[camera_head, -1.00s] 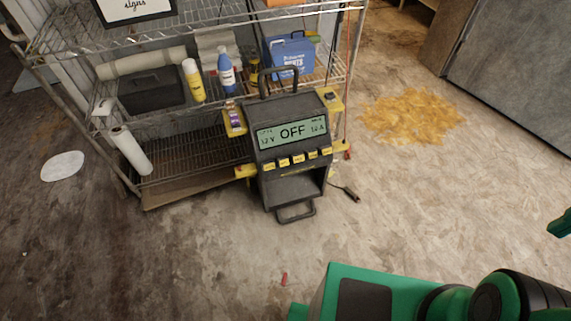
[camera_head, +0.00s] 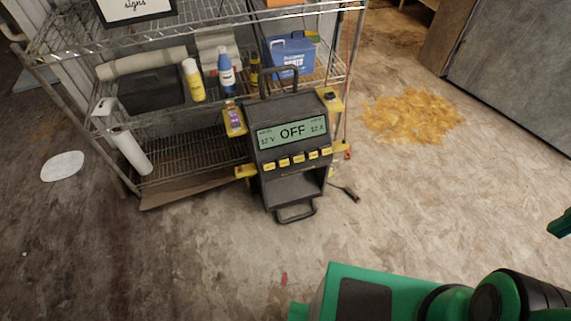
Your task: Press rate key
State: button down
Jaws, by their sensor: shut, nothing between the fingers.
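A dark grey charger unit (camera_head: 289,186) stands upright on the floor in front of the wire shelf. Its pale green display (camera_head: 292,132) reads "OFF", with "12 V" at the left and a small value at the right. A row of several yellow keys (camera_head: 298,159) runs just below the display. Their labels are too small to read, so I cannot tell which is the rate key. My gripper is not in view. Only green and black parts of my own body show at the bottom right and right edge, apart from the charger.
A wire shelf (camera_head: 200,122) with bottles, a roll and a blue box (camera_head: 291,56) stands behind the charger. A cable end (camera_head: 350,194) lies right of it. A yellowish patch (camera_head: 412,115) covers floor at the right. The floor in front is mostly clear, with a small red object (camera_head: 284,279).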

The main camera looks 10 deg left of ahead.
aim_at(284, 162)
jog(key=z, duration=2.3)
jog(key=k, duration=0.6)
jog(key=u, duration=2.2)
